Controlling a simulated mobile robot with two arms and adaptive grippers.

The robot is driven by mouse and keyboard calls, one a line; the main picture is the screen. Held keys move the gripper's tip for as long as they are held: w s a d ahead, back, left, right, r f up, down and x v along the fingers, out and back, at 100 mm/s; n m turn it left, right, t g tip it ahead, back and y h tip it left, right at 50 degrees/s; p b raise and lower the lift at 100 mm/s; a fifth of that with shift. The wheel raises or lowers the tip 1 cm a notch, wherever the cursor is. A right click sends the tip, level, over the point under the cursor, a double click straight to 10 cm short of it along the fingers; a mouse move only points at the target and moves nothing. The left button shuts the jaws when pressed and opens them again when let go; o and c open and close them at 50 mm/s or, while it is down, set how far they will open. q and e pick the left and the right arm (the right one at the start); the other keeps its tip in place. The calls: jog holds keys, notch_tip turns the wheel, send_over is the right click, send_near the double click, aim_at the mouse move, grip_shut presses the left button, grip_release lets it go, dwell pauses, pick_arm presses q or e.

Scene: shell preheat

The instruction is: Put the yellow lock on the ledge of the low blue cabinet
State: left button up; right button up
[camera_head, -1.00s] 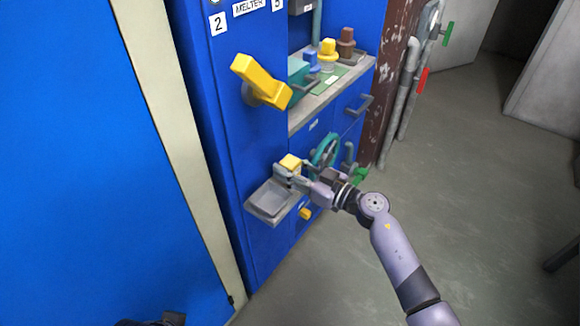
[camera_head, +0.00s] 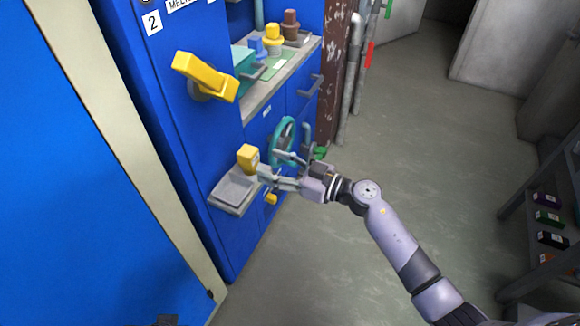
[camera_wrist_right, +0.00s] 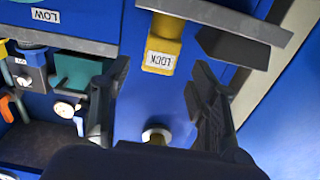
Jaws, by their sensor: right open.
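The yellow lock (camera_head: 247,157) appears to stand on the small grey ledge (camera_head: 224,208) of the blue cabinet (camera_head: 253,235), beside the shallow grey tray part. In the wrist view the lock (camera_wrist_right: 161,54), labelled LOCK, appears upside down against the grey ledge strip (camera_wrist_right: 255,22). My right gripper (camera_head: 265,179) is open just right of and in front of the lock. In the wrist view its fingers (camera_wrist_right: 160,105) are spread with a gap between them, and the lock is beyond the fingertips. My left gripper is not identifiable.
A large yellow handle (camera_head: 205,77) sticks out above the ledge. A teal handwheel (camera_head: 284,140) is close behind my right gripper. A grey counter (camera_head: 262,90) holds coloured blocks. A dark shelf (camera_head: 548,215) stands at right; the floor between is clear.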

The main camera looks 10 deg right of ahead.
jog(key=s+d+m+t+h, duration=0.1)
jog(key=d+m+t+h, duration=0.7)
jog(key=d, duration=0.4)
jog(key=s+d+f+m+g+h, duration=0.3)
jog(key=s+d+f+g+h, duration=0.15)
jog(key=f+h, duration=0.3)
pick_arm(q)
jog(key=shift+s+x, duration=0.1)
jog(key=shift+x, duration=0.5)
jog(key=shift+s+x, duration=0.15)
jog(key=shift+x, duration=0.45)
pick_arm(e)
jog(key=s+f+g, duration=0.3)
jog(key=s+f, duration=0.1)
jog(key=s, duration=0.4)
jog(key=s+a+f+n+g, duration=0.1)
jog(key=s+f+g, duration=0.3)
jog(key=s, duration=0.3)
jog(key=s+a+f+n+g+y, duration=0.1)
jog(key=s+f+g, duration=0.3)
jog(key=s+f, duration=0.2)
jog(key=s, duration=0.2)
jog(key=shift+s+a+f, duration=0.15)
jog(key=shift+s+a, duration=0.05)
jog(key=shift+s, duration=0.1)
pick_arm(q)
jog(key=shift+f, duration=0.1)
